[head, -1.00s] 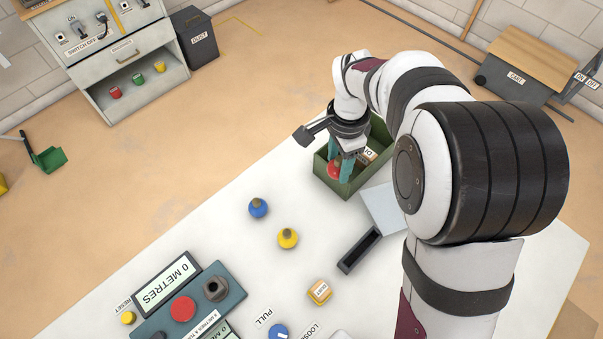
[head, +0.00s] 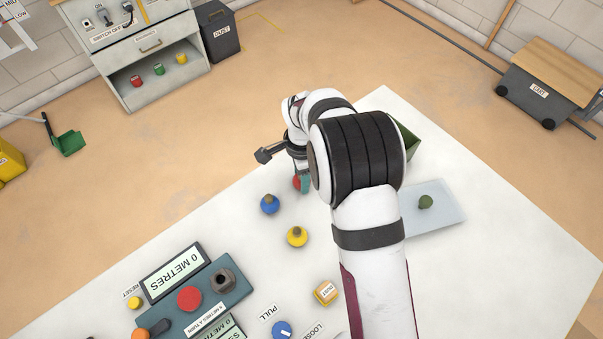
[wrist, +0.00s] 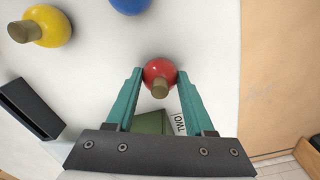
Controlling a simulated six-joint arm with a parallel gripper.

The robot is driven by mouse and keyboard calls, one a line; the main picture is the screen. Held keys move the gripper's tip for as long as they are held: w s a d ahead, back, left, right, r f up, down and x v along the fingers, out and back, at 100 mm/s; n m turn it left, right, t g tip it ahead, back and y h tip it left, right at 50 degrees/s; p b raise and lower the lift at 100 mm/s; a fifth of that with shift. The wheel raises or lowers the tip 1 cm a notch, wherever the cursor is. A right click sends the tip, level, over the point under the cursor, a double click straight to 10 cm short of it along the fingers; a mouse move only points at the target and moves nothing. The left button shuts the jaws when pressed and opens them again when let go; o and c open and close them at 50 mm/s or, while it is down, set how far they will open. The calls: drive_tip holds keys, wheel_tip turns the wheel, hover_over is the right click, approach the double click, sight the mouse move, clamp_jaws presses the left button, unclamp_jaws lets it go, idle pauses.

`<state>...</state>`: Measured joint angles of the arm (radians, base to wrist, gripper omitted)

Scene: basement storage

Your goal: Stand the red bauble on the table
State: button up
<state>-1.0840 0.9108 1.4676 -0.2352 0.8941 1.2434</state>
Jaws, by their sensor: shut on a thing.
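The red bauble (head: 297,183) is small and round. In the wrist view the red bauble (wrist: 155,70) sits between the teal fingertips of my gripper (wrist: 160,78), its brown cap facing the camera. My gripper (head: 299,180) is shut on it. In the head view it is over the white table (head: 225,220), right of and behind the blue bauble (head: 270,204). The fingers and arm partly hide it there. I cannot tell whether it touches the table.
The yellow bauble (head: 297,237) stands in front of the blue one. The green crate (head: 407,143) is mostly behind my arm. A dark green object (head: 425,202) rests on a pale tray (head: 450,215) at right. A black trough (wrist: 30,108) shows in the wrist view.

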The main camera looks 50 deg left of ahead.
drive_tip(key=o, duration=1.3)
wheel_tip(320, 180, up, 12)
drive_tip(key=w+d+r, duration=0.3)
drive_tip(key=d+r, duration=0.1)
drive_tip(key=d, duration=0.5)
drive_tip(key=w+d+r, duration=0.2)
drive_tip(key=d+r, duration=0.3)
drive_tip(key=d, duration=0.4)
drive_tip(key=s+d+r, duration=0.2)
drive_tip(key=s+d, duration=0.1)
drive_tip(key=d, duration=0.7)
drive_tip(key=s+d+f+m+y, duration=0.1)
drive_tip(key=s+d+f, duration=0.1)
drive_tip(key=s+d, duration=0.8)
drive_tip(key=shift+s+f+y, duration=0.3)
drive_tip(key=shift+s+y, duration=0.1)
drive_tip(key=shift+s, duration=0.2)
